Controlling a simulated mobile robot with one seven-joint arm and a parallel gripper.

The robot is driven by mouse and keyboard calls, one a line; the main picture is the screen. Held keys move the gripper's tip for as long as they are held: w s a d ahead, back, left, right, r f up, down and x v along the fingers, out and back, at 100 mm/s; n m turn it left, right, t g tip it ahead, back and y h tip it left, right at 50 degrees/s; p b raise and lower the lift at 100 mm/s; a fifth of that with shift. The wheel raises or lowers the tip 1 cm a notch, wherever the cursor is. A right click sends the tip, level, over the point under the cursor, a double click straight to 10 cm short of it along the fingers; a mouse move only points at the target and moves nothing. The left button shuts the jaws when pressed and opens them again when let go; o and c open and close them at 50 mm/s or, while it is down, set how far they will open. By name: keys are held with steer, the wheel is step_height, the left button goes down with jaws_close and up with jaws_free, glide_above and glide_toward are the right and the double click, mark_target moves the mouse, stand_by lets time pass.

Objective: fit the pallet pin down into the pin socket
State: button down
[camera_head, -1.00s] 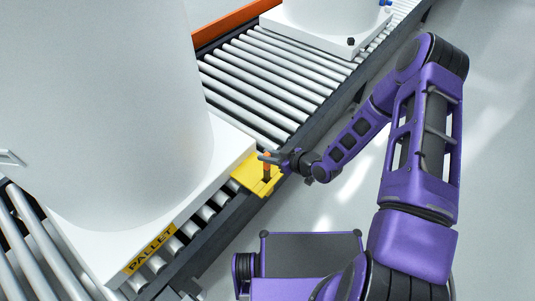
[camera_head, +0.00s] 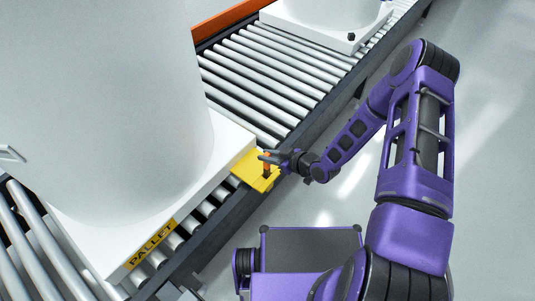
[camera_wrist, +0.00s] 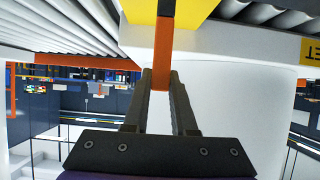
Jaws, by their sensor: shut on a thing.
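The pallet pin (camera_head: 267,161) is a small orange rod, upright over the yellow plate (camera_head: 246,168) at the conveyor's edge. My gripper (camera_head: 265,158) is shut on the pin's upper part. In the wrist view my gripper's two fingers (camera_wrist: 161,80) close on the orange pin (camera_wrist: 162,52), whose far end meets the yellow plate (camera_wrist: 190,12) at a dark spot. The pin socket is not clearly visible; a dark patch shows at the pin's foot. I cannot tell how deep the pin sits.
A white pallet (camera_head: 92,247) carrying a big white tank (camera_head: 100,100) stands on the roller conveyor (camera_head: 268,75), beside the yellow plate. A second white pallet (camera_head: 310,33) stands farther up the rollers. Open floor lies right of the conveyor.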

steer(key=shift+f, duration=1.4)
steer(key=c, duration=0.6)
jaws_free()
steer(key=shift+c, duration=0.2)
steer(key=shift+d, duration=0.1)
steer(key=p+v, duration=0.2)
steer(key=v, duration=1.5)
steer(key=shift+s+d, duration=0.1)
